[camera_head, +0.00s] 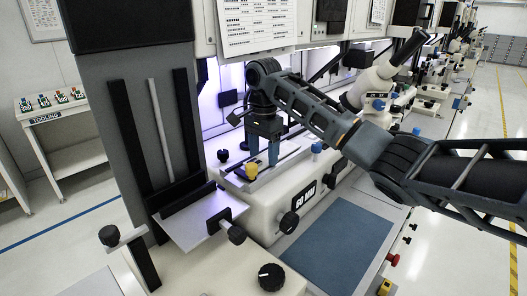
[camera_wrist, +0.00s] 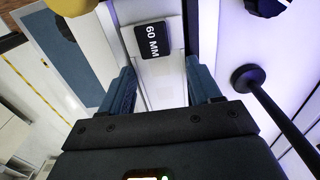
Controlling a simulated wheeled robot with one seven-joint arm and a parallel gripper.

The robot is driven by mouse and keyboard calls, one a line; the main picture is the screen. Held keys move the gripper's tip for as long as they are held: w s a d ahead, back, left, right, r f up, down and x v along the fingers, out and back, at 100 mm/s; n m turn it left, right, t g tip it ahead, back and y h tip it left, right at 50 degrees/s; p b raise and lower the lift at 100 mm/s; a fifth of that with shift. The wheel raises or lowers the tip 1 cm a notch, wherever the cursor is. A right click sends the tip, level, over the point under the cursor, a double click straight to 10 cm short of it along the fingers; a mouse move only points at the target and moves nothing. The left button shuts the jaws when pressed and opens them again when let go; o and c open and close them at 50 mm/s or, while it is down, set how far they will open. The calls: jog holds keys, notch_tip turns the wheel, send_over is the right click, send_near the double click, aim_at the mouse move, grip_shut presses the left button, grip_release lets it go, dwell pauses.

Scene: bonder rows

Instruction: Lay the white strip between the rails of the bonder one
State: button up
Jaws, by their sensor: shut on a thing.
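My gripper (camera_head: 264,153) points down over the bed of the nearest bonder (camera_head: 262,207). Its two blue fingers stand apart, and it is shut on a pale strip (camera_wrist: 165,92), which shows between the fingers in the wrist view. In the head view the strip is mostly hidden by the fingers, and I cannot tell whether it touches the bed. A black "60 MM" plate (camera_wrist: 152,40) shows just beyond the fingertips in the wrist view. The rails are hard to make out beneath my gripper.
A yellow knob (camera_head: 251,170) and a blue knob (camera_head: 316,148) stand near the fingers. A blue-grey mat (camera_head: 338,246) lies in front of the bonder. A grey column (camera_head: 150,125) with a plate stands left. A tooling table (camera_head: 58,112) is far left. More microscope stations (camera_head: 385,78) recede right.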

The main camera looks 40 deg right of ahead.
jog(key=shift+f, duration=0.1)
jog(key=o, duration=1.1)
notch_tip(320, 180, up, 6)
jog(key=shift+d+r, duration=0.1)
jog(key=shift+r, duration=0.8)
dwell(0.8)
